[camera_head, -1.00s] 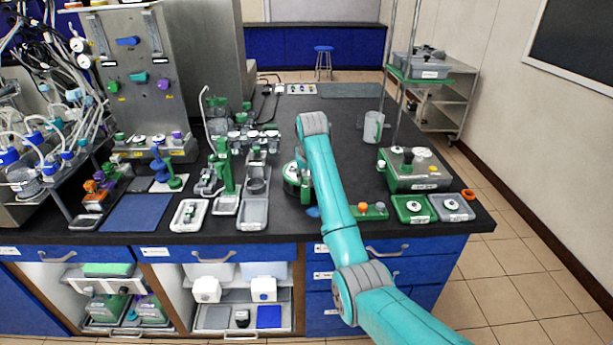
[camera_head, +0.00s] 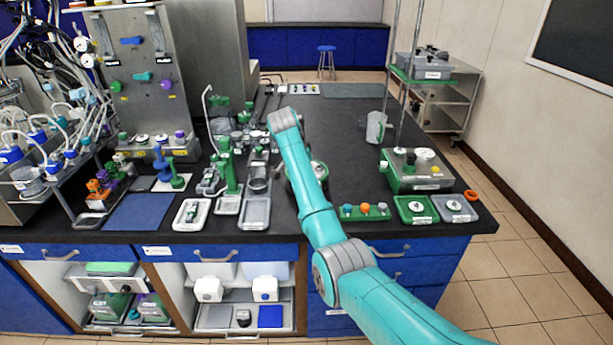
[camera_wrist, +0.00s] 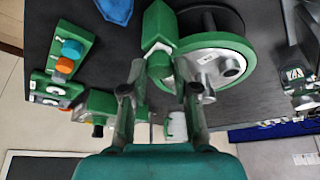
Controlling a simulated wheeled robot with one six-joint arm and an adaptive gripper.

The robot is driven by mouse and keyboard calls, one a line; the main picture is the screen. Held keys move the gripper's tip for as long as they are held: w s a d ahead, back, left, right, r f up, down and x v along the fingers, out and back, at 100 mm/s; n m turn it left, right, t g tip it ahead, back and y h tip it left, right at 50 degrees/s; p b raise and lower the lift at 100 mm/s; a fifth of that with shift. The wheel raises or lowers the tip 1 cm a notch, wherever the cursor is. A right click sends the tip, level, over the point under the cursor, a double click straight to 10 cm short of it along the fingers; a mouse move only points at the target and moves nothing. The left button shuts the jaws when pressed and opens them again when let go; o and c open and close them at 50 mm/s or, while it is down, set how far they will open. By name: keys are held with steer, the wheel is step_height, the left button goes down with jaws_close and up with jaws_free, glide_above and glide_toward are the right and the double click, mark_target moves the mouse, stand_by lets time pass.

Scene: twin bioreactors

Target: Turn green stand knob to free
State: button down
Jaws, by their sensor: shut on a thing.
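In the wrist view, my gripper (camera_wrist: 162,88) has its two fingers on either side of a green block-like part (camera_wrist: 157,38), apparently the green stand knob. It is shut on this part, though the fingers hide some of the grip. Right beside it is a round stand with a green rim and pale face (camera_wrist: 208,58), bearing a small label and metal stubs. I cannot read a knob setting. In the head view, my teal arm covers the gripper and part of this round stand (camera_head: 319,171).
A green tray of coloured knobs (camera_head: 365,212) lies right of my arm near the front edge; it also shows in the wrist view (camera_wrist: 66,60). A green-and-grey box (camera_head: 416,170) stands farther right. A taller green stand (camera_head: 228,172) is to the left. The rear worktop is clearer.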

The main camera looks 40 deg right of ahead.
steer(key=shift+w+m+g, duration=0.1)
steer(key=shift+m+g, duration=0.3)
steer(key=shift+m, duration=0.6)
steer(key=c, duration=0.9)
jaws_free()
steer(key=shift+o, duration=0.2)
steer(key=v, duration=0.7)
steer(key=shift+a+r, duration=0.2)
